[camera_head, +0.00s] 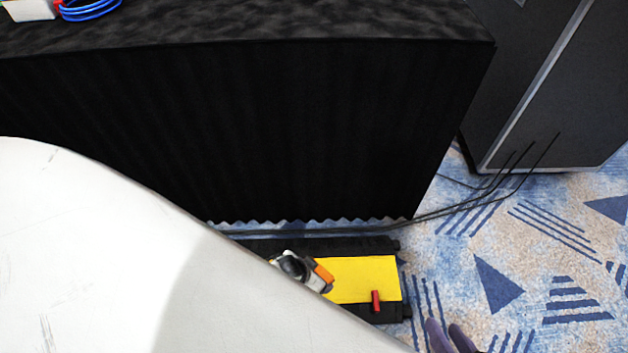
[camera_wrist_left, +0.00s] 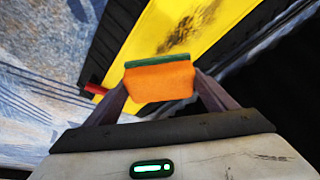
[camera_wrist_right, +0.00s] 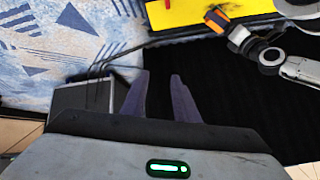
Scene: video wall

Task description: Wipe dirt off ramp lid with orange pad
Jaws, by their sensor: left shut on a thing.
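The yellow ramp lid (camera_head: 362,278) lies on the floor in a black cable ramp (camera_head: 340,246). A dark smear of dirt (camera_wrist_left: 196,27) shows on the lid in the left wrist view. My left gripper (camera_head: 318,282) is shut on the orange pad (camera_wrist_left: 160,84), which has a green edge. The pad is over the lid; I cannot tell whether it touches. A red piece (camera_head: 376,301) stands at the lid's right end. My right gripper (camera_head: 443,325) is open and empty, at the bottom edge right of the ramp. My white arm hides the ramp's left part.
A table with a black skirt (camera_head: 250,130) stands behind the ramp. A dark cabinet (camera_head: 540,90) stands at the right. Black cables (camera_head: 440,213) run along the floor between them. Blue patterned carpet (camera_head: 530,270) at the right is clear. A blue cable coil (camera_head: 90,8) lies on the tabletop.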

